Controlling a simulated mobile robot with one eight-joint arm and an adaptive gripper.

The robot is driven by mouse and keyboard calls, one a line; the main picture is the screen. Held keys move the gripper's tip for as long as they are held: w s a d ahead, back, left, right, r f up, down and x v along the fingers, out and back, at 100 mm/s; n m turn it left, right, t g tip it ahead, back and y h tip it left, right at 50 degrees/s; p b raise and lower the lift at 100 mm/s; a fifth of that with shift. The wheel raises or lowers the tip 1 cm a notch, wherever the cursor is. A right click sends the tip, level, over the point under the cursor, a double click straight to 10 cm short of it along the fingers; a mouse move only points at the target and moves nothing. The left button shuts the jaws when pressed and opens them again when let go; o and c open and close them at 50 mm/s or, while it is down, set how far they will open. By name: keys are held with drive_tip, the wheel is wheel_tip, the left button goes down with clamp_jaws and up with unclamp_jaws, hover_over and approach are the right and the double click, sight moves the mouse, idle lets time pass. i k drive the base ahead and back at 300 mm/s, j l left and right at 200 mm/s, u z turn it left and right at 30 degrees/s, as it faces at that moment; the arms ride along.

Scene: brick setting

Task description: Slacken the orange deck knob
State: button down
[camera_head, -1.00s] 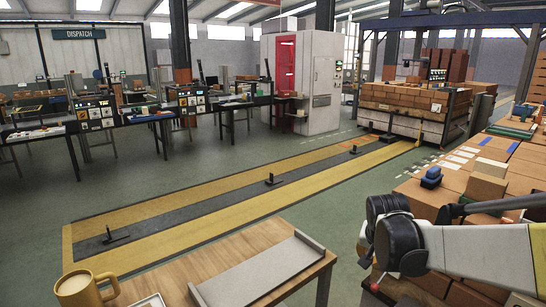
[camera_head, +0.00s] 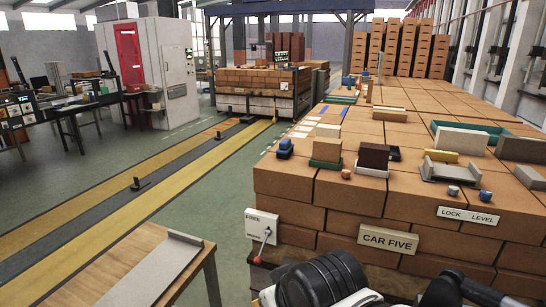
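A small round orange knob (camera_head: 346,173) sits on the brick-coloured deck of stacked blocks (camera_head: 290,180), near its front edge. It is just right of a brown block in a green tray (camera_head: 326,153) and left of a dark brown block (camera_head: 373,157). Two more small knobs sit further right: a greyish one (camera_head: 453,190) and a blue one (camera_head: 485,195), close to the "LOCK LEVEL" label (camera_head: 468,216). My gripper is not in view. Black rounded parts of my arm show at the bottom edge, below the deck front.
A "CAR FIVE" plate (camera_head: 389,239) and a "FREE" plate with a red-tipped lever (camera_head: 262,232) are on the deck's front. A grey channel tray (camera_head: 452,171) stands on the deck. A wooden table (camera_head: 110,275) is at lower left. The floor between is clear.

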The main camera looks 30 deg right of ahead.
sight(346, 173)
drive_tip(key=z, duration=1.2)
